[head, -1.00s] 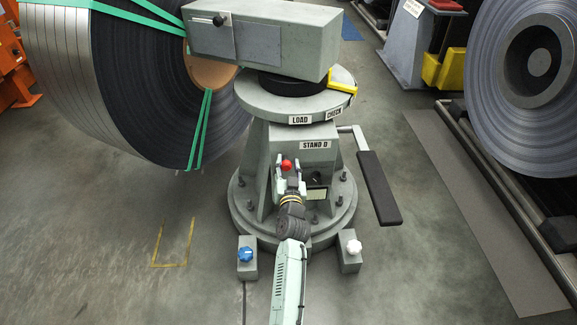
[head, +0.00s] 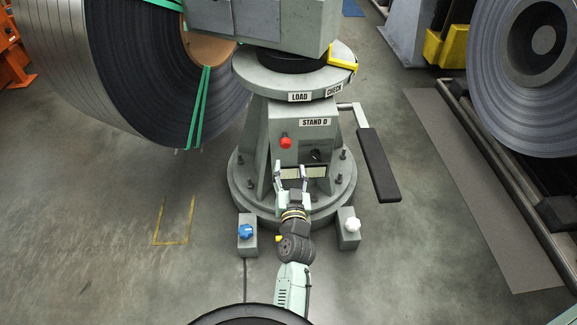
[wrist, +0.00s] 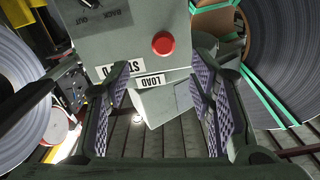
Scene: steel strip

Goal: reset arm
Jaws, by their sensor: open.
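My gripper (head: 291,173) is open and empty in front of the pedestal labelled STAND D (head: 256,150), below a red knob (head: 285,141) on its front face. A gap shows between the fingertips and the knob. In the wrist view my two ridged finger pads (wrist: 160,100) stand apart with nothing held between them. The red knob also shows there (wrist: 163,43), beyond the fingers. My arm reaches up from the bottom of the head view.
A blue knob (head: 245,231) and a white knob (head: 353,225) stand on small blocks either side of my arm. A black-padded lever (head: 378,165) projects at the right. A steel strip coil (head: 120,75) hangs at left. Open floor (head: 120,270) lies at lower left.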

